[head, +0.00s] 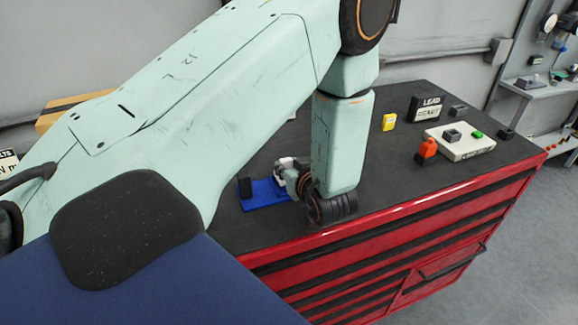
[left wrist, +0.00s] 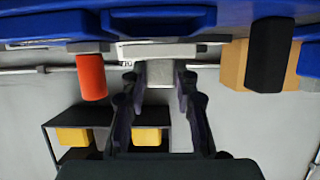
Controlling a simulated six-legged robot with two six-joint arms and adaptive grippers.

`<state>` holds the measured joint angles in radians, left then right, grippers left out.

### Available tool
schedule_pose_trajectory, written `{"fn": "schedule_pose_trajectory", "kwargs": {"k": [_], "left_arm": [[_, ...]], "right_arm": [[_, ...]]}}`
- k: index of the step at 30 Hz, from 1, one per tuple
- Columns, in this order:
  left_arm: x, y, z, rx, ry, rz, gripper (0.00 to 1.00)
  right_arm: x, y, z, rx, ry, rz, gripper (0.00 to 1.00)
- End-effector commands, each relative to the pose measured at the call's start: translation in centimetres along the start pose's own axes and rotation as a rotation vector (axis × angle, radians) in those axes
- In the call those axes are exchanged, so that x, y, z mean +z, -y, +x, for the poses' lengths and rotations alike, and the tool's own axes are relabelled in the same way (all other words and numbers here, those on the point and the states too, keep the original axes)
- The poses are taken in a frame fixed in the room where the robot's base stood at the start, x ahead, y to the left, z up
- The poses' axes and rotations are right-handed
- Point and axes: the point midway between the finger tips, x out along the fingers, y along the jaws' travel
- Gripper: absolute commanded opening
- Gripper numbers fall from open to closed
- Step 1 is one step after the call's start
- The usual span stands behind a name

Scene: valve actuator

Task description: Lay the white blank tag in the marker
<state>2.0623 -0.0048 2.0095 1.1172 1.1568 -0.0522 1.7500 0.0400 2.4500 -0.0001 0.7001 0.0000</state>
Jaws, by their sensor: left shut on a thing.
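My left gripper (head: 292,178) reaches down over the near edge of the cabinet top, beside a low blue fixture (head: 262,194) with a black block at its left end. I take this fixture for the marker. In the left wrist view the two dark fingers (left wrist: 159,82) are shut on a light grey block. A thin white piece (left wrist: 150,50) lies just beyond the block, against blue parts; I take it for the white blank tag. In the head view a small white part (head: 285,165) shows by the fingers. My arm hides part of the fixture. My right gripper is not in view.
The black cabinet top (head: 375,160) has red drawers below. To the right stand a yellow block (head: 389,122), a red piece (head: 427,150), a white board (head: 460,142) with grey and green parts, and a dark LEAD sign (head: 425,107). The middle of the top is clear.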

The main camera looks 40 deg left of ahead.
Motion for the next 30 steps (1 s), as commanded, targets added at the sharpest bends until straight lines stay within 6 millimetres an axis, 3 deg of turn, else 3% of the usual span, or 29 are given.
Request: {"fn": "schedule_pose_trajectory", "kwargs": {"k": [30], "left_arm": [[1.9,0.0,0.8,0.000,0.000,0.000,0.00]], "right_arm": [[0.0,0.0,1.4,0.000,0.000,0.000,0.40]]}}
